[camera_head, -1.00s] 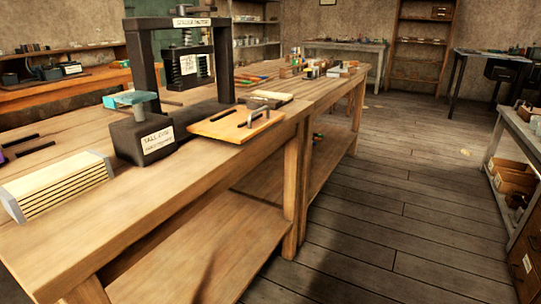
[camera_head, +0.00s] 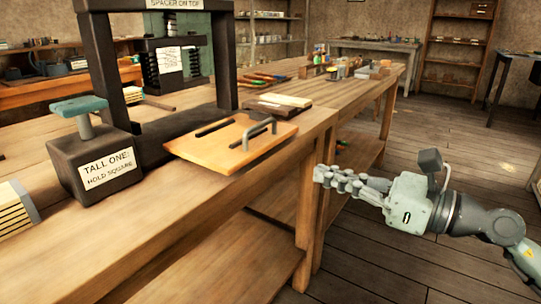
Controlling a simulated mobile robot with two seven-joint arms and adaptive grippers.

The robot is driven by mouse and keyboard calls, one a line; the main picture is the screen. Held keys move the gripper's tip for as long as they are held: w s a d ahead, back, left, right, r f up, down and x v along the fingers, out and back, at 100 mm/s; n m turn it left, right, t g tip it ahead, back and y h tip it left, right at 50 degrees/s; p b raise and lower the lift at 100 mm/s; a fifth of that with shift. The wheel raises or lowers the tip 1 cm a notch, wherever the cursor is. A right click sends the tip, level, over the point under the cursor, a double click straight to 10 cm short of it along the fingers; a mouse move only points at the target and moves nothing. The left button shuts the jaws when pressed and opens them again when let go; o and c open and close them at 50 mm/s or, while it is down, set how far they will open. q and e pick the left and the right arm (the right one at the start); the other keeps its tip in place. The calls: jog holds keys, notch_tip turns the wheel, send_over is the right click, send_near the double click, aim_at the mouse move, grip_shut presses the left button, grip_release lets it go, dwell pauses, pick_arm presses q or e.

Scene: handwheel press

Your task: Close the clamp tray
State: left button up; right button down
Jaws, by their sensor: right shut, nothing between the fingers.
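The clamp tray, a light wooden board (camera_head: 225,143) with a grey metal handle (camera_head: 260,131) and dark slots, sticks out from the dark handwheel press frame (camera_head: 228,62) over the bench. Its handle end faces the bench's front edge. My right gripper (camera_head: 322,175) comes in from the right, in front of the bench edge, to the right of the tray and lower in the picture. Its fingers are shut and empty, and it appears apart from the tray. My left gripper is out of view. The press's handwheel is not visible.
A dark block with a teal-topped post (camera_head: 80,107) and a "TALL ONE: HOLD SQUARE" label stands left of the tray. A slatted block (camera_head: 14,215) lies at the bench's left. Dark and pale blocks (camera_head: 285,101) lie behind the tray. The bench front (camera_head: 190,215) is clear.

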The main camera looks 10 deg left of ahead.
aim_at(257, 153)
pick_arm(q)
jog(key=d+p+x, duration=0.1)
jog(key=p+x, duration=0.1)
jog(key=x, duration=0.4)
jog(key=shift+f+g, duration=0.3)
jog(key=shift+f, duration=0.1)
pick_arm(e)
jog(key=x, duration=1.2)
jog(key=shift+w+r, duration=0.1)
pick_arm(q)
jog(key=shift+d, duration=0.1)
pick_arm(e)
jog(key=shift+d, duration=0.1)
